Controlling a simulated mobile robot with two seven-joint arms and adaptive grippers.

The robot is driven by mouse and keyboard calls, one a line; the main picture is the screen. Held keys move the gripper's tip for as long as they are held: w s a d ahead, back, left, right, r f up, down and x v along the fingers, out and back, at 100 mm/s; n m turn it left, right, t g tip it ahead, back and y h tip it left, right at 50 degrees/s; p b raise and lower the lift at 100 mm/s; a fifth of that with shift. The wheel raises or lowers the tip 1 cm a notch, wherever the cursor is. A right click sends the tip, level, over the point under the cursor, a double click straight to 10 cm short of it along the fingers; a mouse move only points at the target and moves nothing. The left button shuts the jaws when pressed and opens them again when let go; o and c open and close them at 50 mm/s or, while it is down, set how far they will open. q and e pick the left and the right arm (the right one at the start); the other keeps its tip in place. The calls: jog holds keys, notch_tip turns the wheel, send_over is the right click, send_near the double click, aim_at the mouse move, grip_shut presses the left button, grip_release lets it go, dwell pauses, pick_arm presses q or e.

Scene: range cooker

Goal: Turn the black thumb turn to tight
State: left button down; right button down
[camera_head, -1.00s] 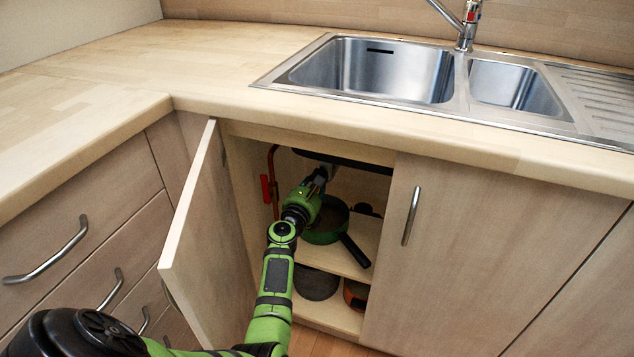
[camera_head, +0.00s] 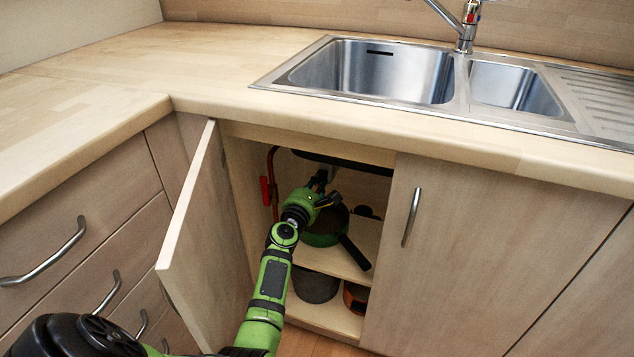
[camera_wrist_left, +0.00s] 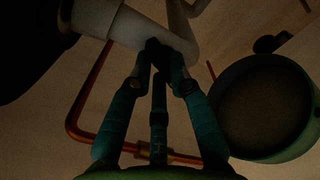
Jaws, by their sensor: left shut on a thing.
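The black thumb turn (camera_wrist_left: 154,47) shows dark and small against a pale pipe (camera_wrist_left: 118,26) in the left wrist view. My left gripper (camera_wrist_left: 158,56) has its fingertips closed around it, and they cover most of it. Which way the thumb turn points is too dark to tell. In the head view my left gripper (camera_head: 322,182) reaches into the open cupboard under the sink, and the thumb turn cannot be made out there. My right gripper is not in view.
A green pan (camera_head: 323,238) with a black handle stands on the shelf just below my gripper. A copper pipe with a red handle (camera_head: 265,190) runs at the left inside. The open door (camera_head: 196,235) stands left of my arm; the right door (camera_head: 455,235) is closed.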

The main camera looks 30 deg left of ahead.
pick_arm(q)
jog(key=shift+r, duration=0.15)
jog(key=c, duration=1.1)
grip_release()
jog(key=shift+c, duration=0.2)
jog(key=v, duration=1.2)
jog(key=shift+w, duration=0.1)
